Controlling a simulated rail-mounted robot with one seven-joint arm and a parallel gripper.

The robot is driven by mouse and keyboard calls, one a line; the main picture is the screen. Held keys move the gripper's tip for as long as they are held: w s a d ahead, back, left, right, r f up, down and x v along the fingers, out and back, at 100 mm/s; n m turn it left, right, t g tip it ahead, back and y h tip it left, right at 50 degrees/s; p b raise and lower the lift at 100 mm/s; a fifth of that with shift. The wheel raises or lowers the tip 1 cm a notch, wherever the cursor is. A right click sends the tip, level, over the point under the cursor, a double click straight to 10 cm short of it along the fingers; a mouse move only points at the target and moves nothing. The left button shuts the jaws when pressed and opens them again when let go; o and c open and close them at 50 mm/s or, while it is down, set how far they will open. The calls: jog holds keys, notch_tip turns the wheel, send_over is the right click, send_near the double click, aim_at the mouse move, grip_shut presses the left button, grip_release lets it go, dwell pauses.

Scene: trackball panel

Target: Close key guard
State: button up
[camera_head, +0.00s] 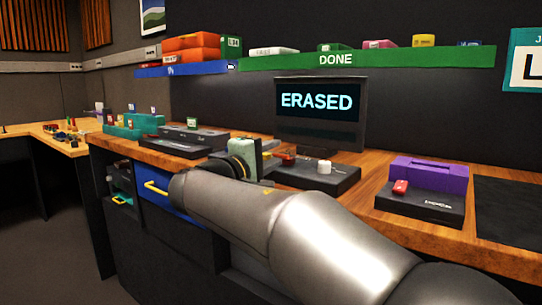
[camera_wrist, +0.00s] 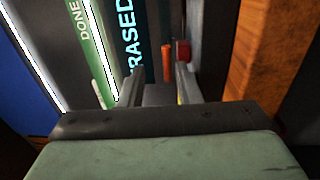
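A dark panel (camera_head: 315,177) stands on the wooden bench in front of the monitor, with a small red part (camera_head: 285,158) at its left and a white knob (camera_head: 324,167) near its middle. The red part may be the key guard; I cannot tell whether it is raised or lowered. My gripper (camera_head: 268,149) is at the panel's left end, close to the red part. A red block (camera_wrist: 183,52) and an orange-red bar (camera_wrist: 166,62) show beyond the fingertips.
The monitor (camera_head: 320,109) reads "ERASED". To the right stands a purple device with a red part (camera_head: 430,175). To the left are dark devices (camera_head: 185,137) and teal holders (camera_head: 130,122). The green "DONE" shelf (camera_head: 370,59) hangs above.

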jog(key=p+v, duration=0.3)
jog(key=v, duration=1.4)
jog(key=shift+s+p, duration=0.2)
jog(key=shift+p, duration=0.2)
jog(key=shift+a, duration=0.15)
jog(key=s+d+m+g+y+p, duration=0.3)
jog(key=d+g+p, duration=0.8)
jog(key=d+p, duration=1)
jog(key=s+d+m+g+y+p, duration=0.2)
jog(key=s+m+y+p, duration=0.1)
jog(key=s+p, duration=0.3)
jog(key=s+d+r+m+g+y+p, duration=0.1)
jog(key=s+d+m+g+y+p, duration=0.1)
jog(key=s+p, duration=0.5)
jog(key=s+d+m+y, duration=0.1)
jog(key=m+y, duration=0.1)
jog(key=y, duration=0.1)
jog(key=shift+s+d+r+m, duration=0.15)
jog(key=shift+s+r+m, duration=0.15)
jog(key=shift+s, duration=0.05)
